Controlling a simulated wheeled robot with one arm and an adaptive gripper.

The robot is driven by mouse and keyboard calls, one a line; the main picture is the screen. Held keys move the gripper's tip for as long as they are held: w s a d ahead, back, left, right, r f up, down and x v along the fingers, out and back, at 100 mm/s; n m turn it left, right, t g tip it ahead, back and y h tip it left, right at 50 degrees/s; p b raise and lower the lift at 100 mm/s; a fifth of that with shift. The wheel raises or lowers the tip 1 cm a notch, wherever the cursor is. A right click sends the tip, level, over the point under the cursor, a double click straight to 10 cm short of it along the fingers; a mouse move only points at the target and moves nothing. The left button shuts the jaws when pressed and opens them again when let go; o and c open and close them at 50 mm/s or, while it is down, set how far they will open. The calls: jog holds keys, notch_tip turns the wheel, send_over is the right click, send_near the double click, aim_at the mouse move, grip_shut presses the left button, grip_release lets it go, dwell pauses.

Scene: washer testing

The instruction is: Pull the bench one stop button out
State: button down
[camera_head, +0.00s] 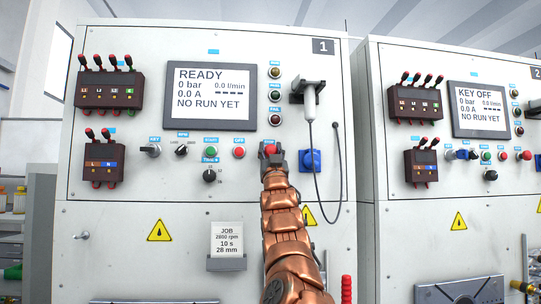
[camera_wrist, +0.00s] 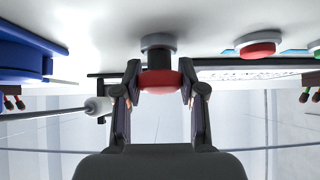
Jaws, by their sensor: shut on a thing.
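The stop button (camera_wrist: 158,80) of bench one is a red mushroom head on a grey collar, seen in the wrist view between my fingers. In the head view the red button (camera_head: 270,149) shows just above the end of my arm, on the lower right of the bench one panel (camera_head: 150,210). My gripper (camera_wrist: 160,90) is shut on the button's red head, one finger on each side. It also shows in the head view (camera_head: 271,158), where it partly hides the button. Bench one's screen (camera_head: 210,96) reads READY and NO RUN YET.
A red off button (camera_head: 239,152) is to the left. Bench two (camera_head: 460,200) stands at the right.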

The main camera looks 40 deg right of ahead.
jog(key=shift+f, duration=0.15)
jog(key=c, duration=0.7)
grip_release()
jog(key=shift+s+a, duration=0.1)
jog(key=shift+s, duration=0.05)
